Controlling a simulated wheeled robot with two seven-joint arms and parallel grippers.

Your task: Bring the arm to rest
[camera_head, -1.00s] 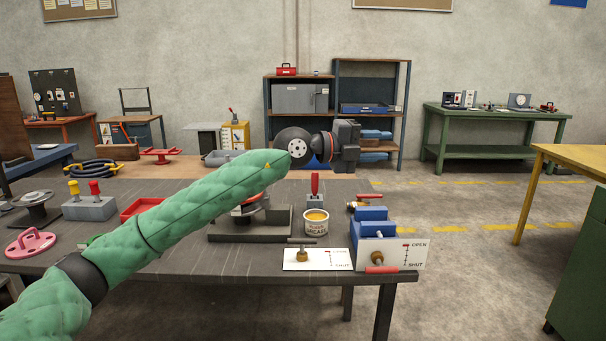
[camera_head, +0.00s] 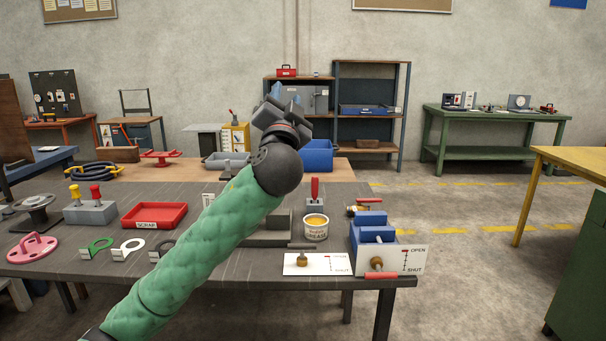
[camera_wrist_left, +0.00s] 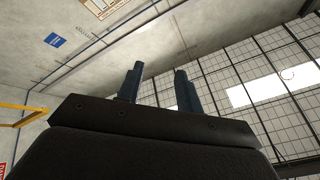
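My left arm reaches up across the workbench in the head view. My left gripper (camera_head: 284,96) is raised well above the bench, in front of the back shelf, with its fingers pointing up. In the left wrist view the two fingers (camera_wrist_left: 159,84) stand apart with nothing between them, and the view faces the upper wall and ceiling. A dark flanged spool (camera_head: 36,208) stands at the bench's left end, far from the gripper. My right gripper is not in view.
The dark bench (camera_head: 330,190) holds a red scrap tray (camera_head: 154,214), a grey block with yellow and red knobs (camera_head: 90,211), a pink flanged piece (camera_head: 32,248), a grease tin (camera_head: 316,228) and a blue open/shut fixture (camera_head: 372,228). My arm partly hides a dark base (camera_head: 265,238).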

